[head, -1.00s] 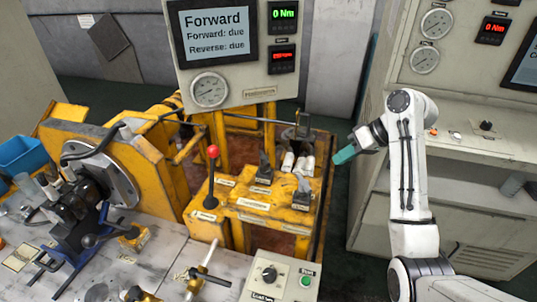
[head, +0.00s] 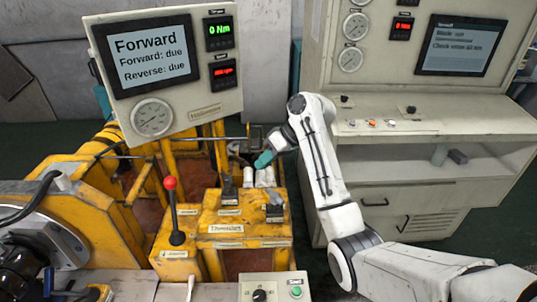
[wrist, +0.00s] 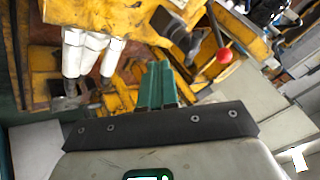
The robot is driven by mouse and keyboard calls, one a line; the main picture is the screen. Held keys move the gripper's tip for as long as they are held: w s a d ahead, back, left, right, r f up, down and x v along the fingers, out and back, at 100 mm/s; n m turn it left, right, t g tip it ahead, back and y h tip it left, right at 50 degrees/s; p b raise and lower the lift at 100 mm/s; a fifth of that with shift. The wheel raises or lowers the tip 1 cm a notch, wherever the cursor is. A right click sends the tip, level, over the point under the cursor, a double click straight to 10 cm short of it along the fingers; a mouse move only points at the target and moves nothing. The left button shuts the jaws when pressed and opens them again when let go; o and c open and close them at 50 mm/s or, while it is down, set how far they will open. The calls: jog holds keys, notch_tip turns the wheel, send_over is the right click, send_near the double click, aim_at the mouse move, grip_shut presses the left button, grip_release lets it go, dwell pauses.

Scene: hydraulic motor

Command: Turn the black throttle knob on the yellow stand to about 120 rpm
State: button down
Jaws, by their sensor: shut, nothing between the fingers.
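The yellow stand (head: 210,258) is left of centre in the head view, with a plate that seems to read Throttle (head: 226,229). Two black controls are on it: one at the back (head: 229,190) and one at the right (head: 274,207). I cannot tell which is the throttle knob. A black control also shows in the wrist view (wrist: 178,32). My gripper (head: 263,160) has green fingers, shut and empty, near the white cylinders behind the stand's top. The fingers (wrist: 157,85) show in the wrist view, apart from the controls.
A red-ball lever (head: 170,184) stands at the stand's left. White cylinders (head: 262,176) are at its back right. A display panel (head: 165,65) with a red readout (head: 223,73), too blurred to read, rises behind. A grey console (head: 430,115) is at the right. A control box (head: 278,290) is in front.

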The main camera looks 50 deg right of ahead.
aim_at(228, 181)
jog(key=w+a+f+p, duration=0.2)
jog(key=w+a, duration=0.1)
jog(key=a, duration=0.2)
jog(key=shift+w+a+f, duration=0.2)
jog(key=shift+f, duration=0.15)
jog(key=shift+w, duration=0.1)
